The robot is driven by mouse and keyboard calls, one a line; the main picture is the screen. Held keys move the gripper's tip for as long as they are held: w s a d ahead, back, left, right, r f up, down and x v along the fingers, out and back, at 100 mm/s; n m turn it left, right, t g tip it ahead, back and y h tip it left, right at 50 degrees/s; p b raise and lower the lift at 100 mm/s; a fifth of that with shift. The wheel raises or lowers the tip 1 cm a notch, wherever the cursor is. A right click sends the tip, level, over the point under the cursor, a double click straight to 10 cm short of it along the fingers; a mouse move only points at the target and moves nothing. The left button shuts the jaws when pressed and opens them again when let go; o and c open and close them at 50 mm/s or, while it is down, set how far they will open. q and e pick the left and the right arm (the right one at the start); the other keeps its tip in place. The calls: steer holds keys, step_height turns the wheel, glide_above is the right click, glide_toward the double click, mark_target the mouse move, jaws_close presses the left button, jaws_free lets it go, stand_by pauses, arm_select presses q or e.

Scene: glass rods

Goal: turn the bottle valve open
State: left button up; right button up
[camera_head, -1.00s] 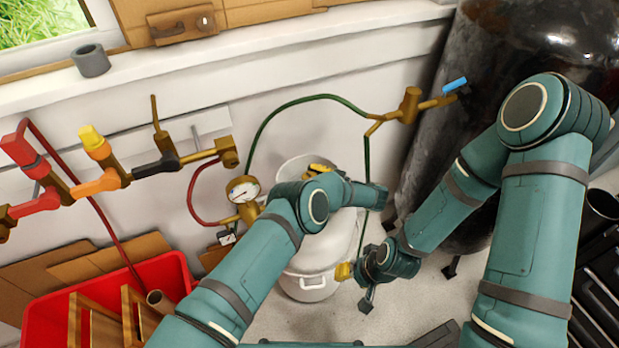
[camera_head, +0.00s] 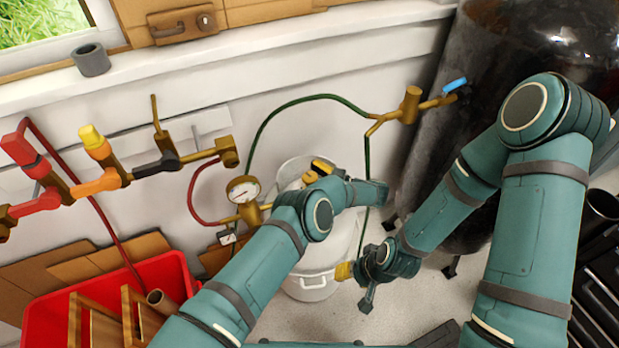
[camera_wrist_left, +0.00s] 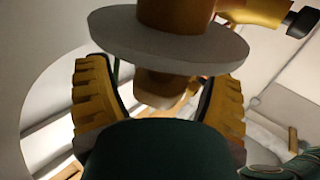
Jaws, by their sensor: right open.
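The white bottle (camera_head: 327,237) stands on the floor by the wall, partly hidden behind my left arm. My left gripper (camera_head: 320,171) is at the bottle's top, and the valve itself is hidden there. In the left wrist view, a flat grey disc (camera_wrist_left: 165,45), which looks like the valve's wheel, sits on a brass body. My left gripper (camera_wrist_left: 160,105) is open, with its ridged yellow fingers apart on either side below the disc and a brass part between them. Whether they touch it I cannot tell. My right gripper (camera_head: 345,271) is open, low beside the bottle.
A pressure gauge (camera_head: 243,190) on brass fittings is left of the bottle. A green hose (camera_head: 283,108) arches behind it to a brass fitting with a blue handle (camera_head: 454,85). A large dark tank (camera_head: 430,130) stands to the right. A red bin (camera_head: 178,275) is at lower left.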

mark_target(309, 176)
arm_select(q)
steer(key=shift+r, duration=0.15)
step_height(309, 176, up, 10)
steer(key=shift+f, duration=0.1)
stand_by(0.5)
